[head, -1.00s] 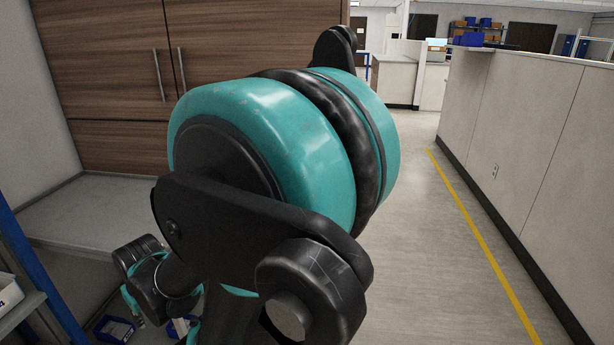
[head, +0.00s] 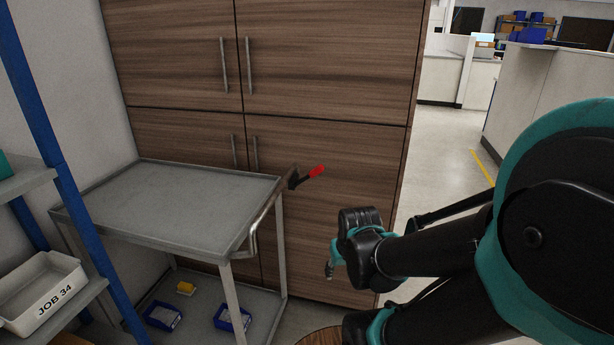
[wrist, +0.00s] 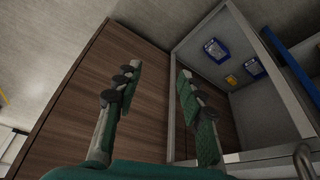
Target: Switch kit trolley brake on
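The kit trolley (head: 170,205) is a grey metal cart with a top tray and a lower shelf, upright at centre left of the head view. A lever with a red grip (head: 316,171) and a dark base stands at its far right corner, tilted up to the right. My gripper (head: 332,262) is right of the trolley, lower in the picture than the lever and apart from it. In the wrist view, my gripper (wrist: 159,76) is open and empty, with its fingers spread. The trolley frame (wrist: 187,55) shows at right there; the red grip does not.
A brown wooden cabinet (head: 330,70) stands behind the trolley. A blue-posted rack (head: 62,170) with a white "JOB 34" bin (head: 40,290) is at left. Blue bins (head: 163,316) and a yellow item (head: 186,288) lie on the lower shelf. Floor is clear at far right.

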